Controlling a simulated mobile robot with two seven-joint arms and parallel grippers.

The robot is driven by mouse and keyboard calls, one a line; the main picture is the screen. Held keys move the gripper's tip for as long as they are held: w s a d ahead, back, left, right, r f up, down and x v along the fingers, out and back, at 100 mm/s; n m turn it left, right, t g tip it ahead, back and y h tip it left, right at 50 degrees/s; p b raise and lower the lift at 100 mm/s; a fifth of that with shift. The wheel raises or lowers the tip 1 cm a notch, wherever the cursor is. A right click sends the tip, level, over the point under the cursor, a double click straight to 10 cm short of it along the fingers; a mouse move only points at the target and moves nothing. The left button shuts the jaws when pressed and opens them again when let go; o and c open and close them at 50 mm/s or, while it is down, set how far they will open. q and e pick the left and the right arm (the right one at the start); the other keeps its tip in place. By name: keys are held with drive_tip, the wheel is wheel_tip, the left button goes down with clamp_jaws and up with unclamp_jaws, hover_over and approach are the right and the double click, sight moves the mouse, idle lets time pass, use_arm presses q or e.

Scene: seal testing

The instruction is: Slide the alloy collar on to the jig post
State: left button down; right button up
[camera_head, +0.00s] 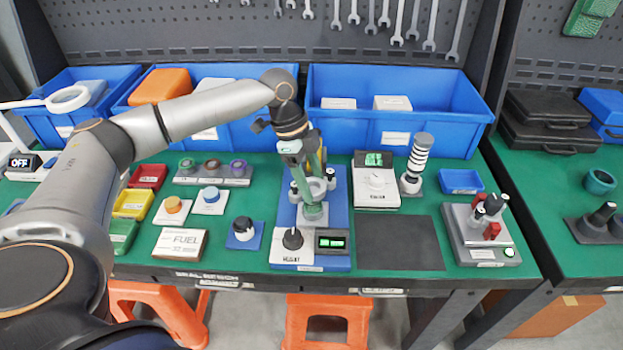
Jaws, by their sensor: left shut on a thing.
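My left gripper (312,172) reaches down over the blue jig (336,205) in the middle of the bench. It is shut on what looks like the grey alloy collar (317,188), a ring low between its fingers. My right gripper is not in view.
A black-knobbed unit with a green display (331,242) sits at the jig's front. A white dial box (377,182) and a ringed post (416,160) stand right of it. Blue bins (400,122) line the back. The dark mat (400,243) is clear.

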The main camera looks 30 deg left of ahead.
use_arm(q)
unclamp_jaws()
idle(0.7)
wheel_tip(320, 180, up, 2)
drive_tip(key=shift+p, duration=1.15)
wheel_tip(320, 180, up, 3)
drive_tip(key=p, duration=0.4)
drive_tip(key=shift+r+p, duration=0.55)
drive_tip(key=shift+r, duration=0.45)
drive_tip(key=shift+s, duration=0.1)
